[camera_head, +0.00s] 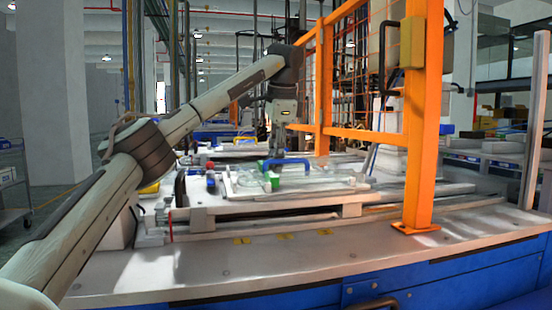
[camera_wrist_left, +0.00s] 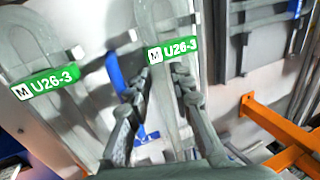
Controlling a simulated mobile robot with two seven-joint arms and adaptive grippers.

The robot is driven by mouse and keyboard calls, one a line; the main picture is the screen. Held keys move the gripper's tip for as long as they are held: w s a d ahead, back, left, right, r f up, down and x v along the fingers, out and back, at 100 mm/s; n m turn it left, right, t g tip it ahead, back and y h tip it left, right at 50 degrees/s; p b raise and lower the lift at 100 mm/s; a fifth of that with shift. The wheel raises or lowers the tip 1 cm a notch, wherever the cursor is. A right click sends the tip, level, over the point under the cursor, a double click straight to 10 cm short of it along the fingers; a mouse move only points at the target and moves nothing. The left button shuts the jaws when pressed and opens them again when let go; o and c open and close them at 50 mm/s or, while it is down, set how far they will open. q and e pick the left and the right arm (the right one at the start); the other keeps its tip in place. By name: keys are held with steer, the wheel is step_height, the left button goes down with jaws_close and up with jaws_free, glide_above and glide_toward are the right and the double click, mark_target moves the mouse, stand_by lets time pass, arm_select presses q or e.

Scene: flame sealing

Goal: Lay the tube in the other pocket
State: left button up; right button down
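In the left wrist view two pale, see-through U-shaped outlines lie on a light surface, a left one (camera_wrist_left: 42,38) and a right one (camera_wrist_left: 165,22), each with a green "U26-3" label. I cannot tell which is tube and which is pocket. My left gripper (camera_wrist_left: 160,80) has its fingers apart over the lower part of the right outline, with no object clearly pinched between them. In the head view my left gripper (camera_head: 284,143) points down above a clear tray (camera_head: 325,183). My right gripper is not in view.
A blue handle (camera_head: 287,163) arches just below my left gripper; a blue bar (camera_wrist_left: 116,72) shows beside the left finger. An orange guard post (camera_head: 419,150) stands right of the tray. The front of the bench (camera_head: 200,272) is clear.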

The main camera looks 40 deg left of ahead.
arm_select(q)
steer(key=shift+o, duration=1)
steer(key=shift+d+r, duration=0.1)
steer(key=shift+r, duration=0.05)
steer(key=v, duration=1.1)
steer(key=shift+r, duration=0.4)
